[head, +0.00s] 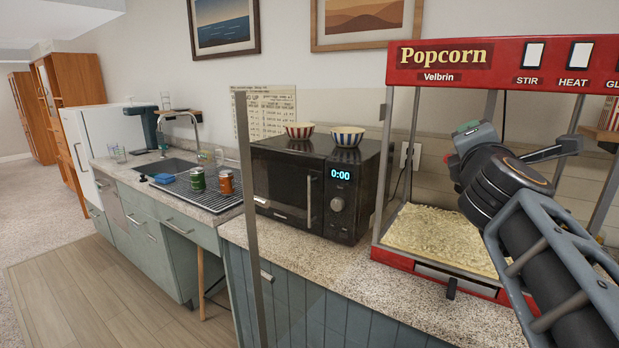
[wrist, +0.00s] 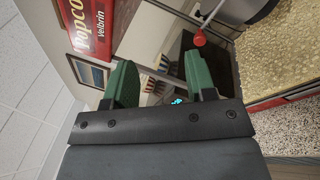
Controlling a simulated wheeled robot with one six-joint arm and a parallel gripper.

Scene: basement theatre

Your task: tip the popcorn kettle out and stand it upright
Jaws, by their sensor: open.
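The popcorn machine (head: 440,66) stands on the counter at the right of the head view, with a red top and loose popcorn (head: 435,235) on its floor. My arm covers its middle there, so I cannot make out the kettle in that view. In the wrist view a grey metal kettle (wrist: 236,9) is partly cut off at the top right; I cannot tell its tilt. A red ball knob (wrist: 199,38) on a rod shows near it. My gripper (wrist: 158,62) has its green-padded fingers apart, with nothing between them; the knob lies beyond the right finger's tip.
A clear door panel (head: 249,200) with a metal edge stands swung out in front of the counter. A black microwave (head: 280,185) with two striped bowls is left of the machine. Further left are a drying rack with cans and a sink (head: 165,168). The floor at left is clear.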

